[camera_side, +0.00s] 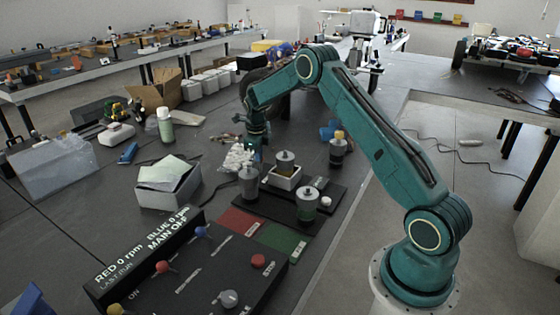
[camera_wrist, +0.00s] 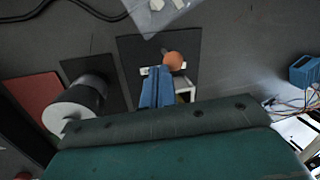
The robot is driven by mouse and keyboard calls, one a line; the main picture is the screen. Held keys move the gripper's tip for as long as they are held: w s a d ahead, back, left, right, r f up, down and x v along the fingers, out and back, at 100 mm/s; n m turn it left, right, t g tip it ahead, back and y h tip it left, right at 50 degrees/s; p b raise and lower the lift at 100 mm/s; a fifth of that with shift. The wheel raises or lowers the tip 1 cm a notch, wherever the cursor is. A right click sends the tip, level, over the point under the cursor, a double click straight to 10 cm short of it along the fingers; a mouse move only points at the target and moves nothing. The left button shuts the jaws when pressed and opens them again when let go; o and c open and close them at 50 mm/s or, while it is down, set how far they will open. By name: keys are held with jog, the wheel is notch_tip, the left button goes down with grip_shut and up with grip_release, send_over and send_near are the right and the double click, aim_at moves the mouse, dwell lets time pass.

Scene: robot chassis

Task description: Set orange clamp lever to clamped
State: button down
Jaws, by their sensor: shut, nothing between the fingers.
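The orange ball knob of the clamp lever (camera_wrist: 174,61) shows in the wrist view, over a dark plate. A pale metal clamp body (camera_wrist: 185,88) lies below it, partly hidden by my fingers. My gripper (camera_wrist: 158,71) is shut and empty, its blue fingers together just left of and below the orange knob. I cannot tell whether they touch the lever. In the side view my gripper (camera_side: 255,148) points down, behind the grey cylinders. I cannot make out the orange lever in that view.
A clear bag with white pieces (camera_side: 239,158) lies near my gripper. A control panel (camera_side: 200,265) with several knobs fills the front. A blue box (camera_wrist: 305,70) sits at right.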

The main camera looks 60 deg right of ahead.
jog(key=shift+d+r, duration=0.1)
jog(key=shift+d, duration=2.4)
jog(key=shift+a+f, duration=0.1)
jog(key=shift+f, duration=0.1)
